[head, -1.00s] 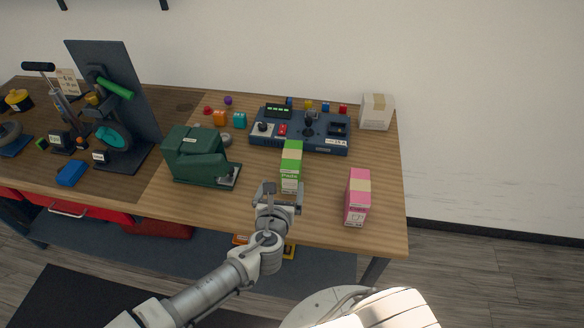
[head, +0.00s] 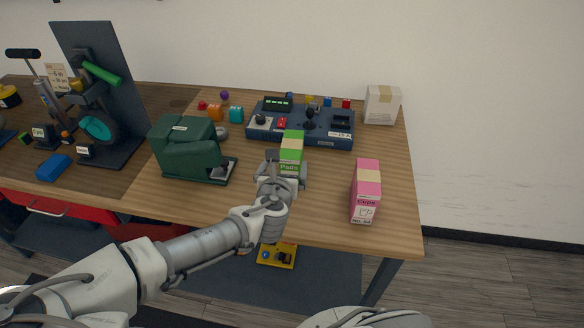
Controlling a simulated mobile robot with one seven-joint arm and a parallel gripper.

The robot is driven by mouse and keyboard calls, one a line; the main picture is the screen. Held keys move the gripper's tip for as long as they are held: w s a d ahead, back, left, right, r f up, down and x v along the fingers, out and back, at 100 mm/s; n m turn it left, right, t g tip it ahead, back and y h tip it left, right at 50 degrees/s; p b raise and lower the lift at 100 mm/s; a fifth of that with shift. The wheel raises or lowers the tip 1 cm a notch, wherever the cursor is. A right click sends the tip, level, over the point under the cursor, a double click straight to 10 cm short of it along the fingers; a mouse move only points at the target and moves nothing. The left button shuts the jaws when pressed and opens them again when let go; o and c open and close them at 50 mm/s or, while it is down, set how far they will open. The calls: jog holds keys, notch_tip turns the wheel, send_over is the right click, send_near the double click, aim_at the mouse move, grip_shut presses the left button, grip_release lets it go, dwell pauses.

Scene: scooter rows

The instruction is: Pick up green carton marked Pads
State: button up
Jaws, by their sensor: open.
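The green carton marked Pads (head: 291,150) stands upright on the wooden table, with a pale band across its upper part. My gripper (head: 284,176) is open at the carton's near side, low by its base. The gripper hides the lower part of the carton. I cannot tell whether the fingers touch it or reach around it.
A pink carton marked Cups (head: 365,190) stands to the right. A dark green machine (head: 185,150) stands close on the left. A blue control box (head: 300,124) lies just behind. A white box (head: 381,104) is at the back right. The table between the cartons is clear.

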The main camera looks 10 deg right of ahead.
aim_at(287, 161)
jog(key=b+x, duration=0.2)
jog(key=x, duration=0.3)
jog(key=shift+w, duration=0.1)
jog(key=b+x, duration=0.1)
jog(key=x, duration=0.1)
jog(key=b+x, duration=0.2)
jog(key=shift+d+f, duration=0.2)
jog(key=shift+d, duration=0.2)
jog(key=shift+w+d, duration=0.15)
jog(key=shift+w, duration=0.3)
grip_shut()
